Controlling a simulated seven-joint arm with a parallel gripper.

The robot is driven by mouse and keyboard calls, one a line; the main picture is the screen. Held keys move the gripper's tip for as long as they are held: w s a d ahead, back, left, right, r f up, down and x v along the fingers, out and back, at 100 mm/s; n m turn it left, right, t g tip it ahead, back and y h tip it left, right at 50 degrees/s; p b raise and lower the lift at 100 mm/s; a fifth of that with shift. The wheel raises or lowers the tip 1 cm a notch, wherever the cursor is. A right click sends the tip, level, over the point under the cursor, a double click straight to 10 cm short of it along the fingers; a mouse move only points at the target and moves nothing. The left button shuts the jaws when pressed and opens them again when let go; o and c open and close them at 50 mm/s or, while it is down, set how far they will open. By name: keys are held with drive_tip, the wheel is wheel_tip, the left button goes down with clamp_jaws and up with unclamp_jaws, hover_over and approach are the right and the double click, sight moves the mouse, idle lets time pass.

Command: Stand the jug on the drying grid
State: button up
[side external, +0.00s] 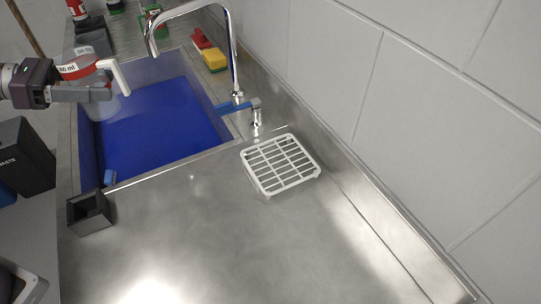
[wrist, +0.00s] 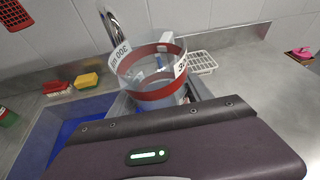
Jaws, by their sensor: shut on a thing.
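The jug (side external: 76,68) is clear, with a red band, white volume labels and a white handle. It is at the left of the side view, above the blue sink. My gripper (side external: 98,93) is shut on it and holds it roughly upright. In the wrist view the jug (wrist: 150,92) is just beyond my gripper, its open rim showing; the fingertips are largely hidden there. The drying grid (side external: 281,163) is a white rack on the steel counter, right of the sink and empty. It also shows in the wrist view (wrist: 202,62), partly behind the jug.
The blue sink (side external: 150,125) lies below the jug. A curved chrome tap (side external: 233,50) rises between sink and wall. A dark square holder (side external: 89,212) stands at the front-left counter edge. The counter around the grid is clear.

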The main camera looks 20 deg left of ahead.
wheel_tip(320, 180, up, 8)
drive_tip(key=m+g+h, duration=0.2)
drive_tip(key=m+g, duration=0.7)
hover_over(283, 162)
wheel_tip(283, 162, down, 22)
drive_tip(key=shift+r, duration=0.2)
drive_tip(key=o, duration=1.6)
drive_tip(key=shift+f, duration=0.1)
